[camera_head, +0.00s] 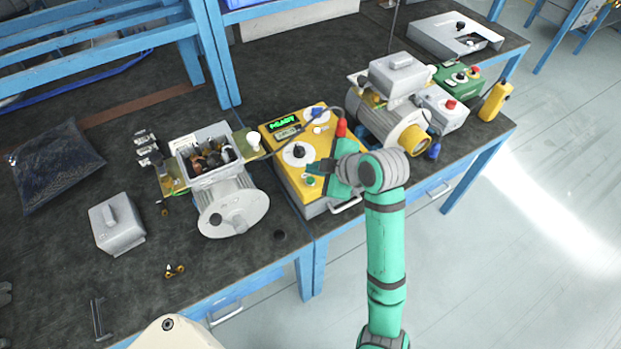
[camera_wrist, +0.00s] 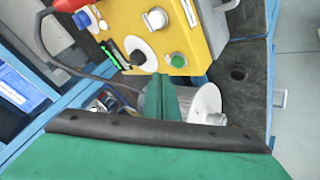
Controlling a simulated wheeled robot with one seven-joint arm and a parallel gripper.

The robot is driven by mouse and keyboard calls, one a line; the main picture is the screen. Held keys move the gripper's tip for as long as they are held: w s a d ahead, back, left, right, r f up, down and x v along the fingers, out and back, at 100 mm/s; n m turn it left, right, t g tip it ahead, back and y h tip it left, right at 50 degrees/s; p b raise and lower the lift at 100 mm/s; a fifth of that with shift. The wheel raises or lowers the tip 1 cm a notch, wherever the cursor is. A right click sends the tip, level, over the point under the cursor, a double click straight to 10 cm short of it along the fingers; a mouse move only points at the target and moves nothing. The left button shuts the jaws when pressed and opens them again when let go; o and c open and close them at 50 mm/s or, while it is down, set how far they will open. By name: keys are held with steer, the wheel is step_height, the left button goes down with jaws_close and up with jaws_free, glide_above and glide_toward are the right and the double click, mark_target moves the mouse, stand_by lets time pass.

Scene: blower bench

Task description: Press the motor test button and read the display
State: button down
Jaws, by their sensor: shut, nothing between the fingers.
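The yellow tester box (camera_head: 320,192) stands on the bench with a display (camera_head: 284,125) that shows green lettering, seemingly "READY". Its panel carries a black knob on a white dial (camera_head: 298,153), a blue knob and a green button (camera_head: 310,181). In the wrist view the green button (camera_wrist: 177,61) sits on the yellow panel (camera_wrist: 200,30), just beyond my fingertips. My gripper (camera_head: 312,167) is shut and empty, over the lower part of the panel. The fingers (camera_wrist: 162,84) show in the wrist view, apart from the button in the picture; the exact gap cannot be told.
An opened motor (camera_head: 232,205) stands left of the box, with its cover (camera_head: 116,222) on the bench. Another motor (camera_head: 390,110) stands to the right, near a green control box (camera_head: 457,80). A red probe (camera_head: 341,127) with a cable is close to my gripper.

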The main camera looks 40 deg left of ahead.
step_height(320, 180, up, 4)
steer(key=shift+f, duration=0.2)
